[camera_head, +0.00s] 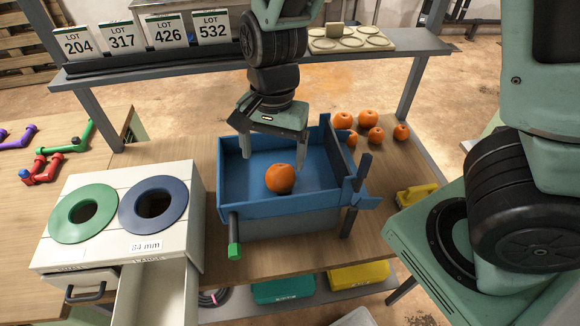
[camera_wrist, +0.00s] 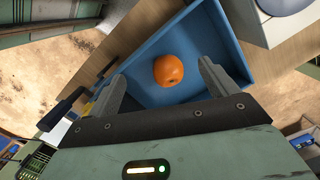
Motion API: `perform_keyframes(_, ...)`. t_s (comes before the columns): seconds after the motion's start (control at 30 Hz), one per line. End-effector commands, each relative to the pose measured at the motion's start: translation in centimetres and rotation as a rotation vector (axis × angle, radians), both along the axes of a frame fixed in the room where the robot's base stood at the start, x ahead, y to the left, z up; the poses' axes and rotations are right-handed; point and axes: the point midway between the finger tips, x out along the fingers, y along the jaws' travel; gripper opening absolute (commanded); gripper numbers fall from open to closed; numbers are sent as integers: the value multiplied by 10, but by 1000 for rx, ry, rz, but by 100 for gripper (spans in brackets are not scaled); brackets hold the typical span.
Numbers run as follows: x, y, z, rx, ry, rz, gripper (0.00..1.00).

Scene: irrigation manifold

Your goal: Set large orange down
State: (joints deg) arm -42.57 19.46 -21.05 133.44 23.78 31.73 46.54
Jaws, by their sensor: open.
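A large orange (camera_head: 280,178) rests on the floor of a blue open-topped tray (camera_head: 233,160) in the middle of the bench. In the wrist view the orange (camera_wrist: 168,70) lies inside the blue tray (camera_wrist: 150,52), beyond my fingertips. My gripper (camera_head: 275,158) hangs over the tray, pointing down, with its two fingers spread apart. In the wrist view my gripper (camera_wrist: 160,85) is open and empty, with the orange framed between the fingers and apart from them.
A white box (camera_head: 185,185) with a green ring (camera_head: 65,225) and a blue ring (camera_head: 128,205) stands left of the tray. Several oranges (camera_head: 375,134) lie on the bench at right. A shelf with lot cards (camera_head: 168,31) spans behind. A yellow-handled tool (camera_head: 418,192) lies at right.

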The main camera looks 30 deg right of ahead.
Motion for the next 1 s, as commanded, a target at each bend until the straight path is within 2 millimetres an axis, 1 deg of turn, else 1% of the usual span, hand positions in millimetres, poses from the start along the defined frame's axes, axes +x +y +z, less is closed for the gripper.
perform_keyframes(0.03,-18,10,13,40,-4,150,85)
perform_keyframes(0.07,-29,16,20,58,-9,259,85)
perform_keyframes(0.1,-44,22,30,79,-19,407,85)
perform_keyframes(0.17,-66,28,43,98,-44,624,85)
perform_keyframes(0.2,-80,30,51,101,-62,762,85)
perform_keyframes(0.3,-108,31,65,86,-106,1066,85)
perform_keyframes(0.4,-126,28,72,55,-130,1282,85)
perform_keyframes(0.5,-135,26,75,32,-142,1405,85)
perform_keyframes(0.6,-139,25,75,22,-145,1448,85)
perform_keyframes(0.93,-139,26,75,24,-144,1447,85)
perform_keyframes(0.97,-139,26,74,24,-144,1446,85)
perform_keyframes(1.0,-138,26,65,24,-144,1446,85)
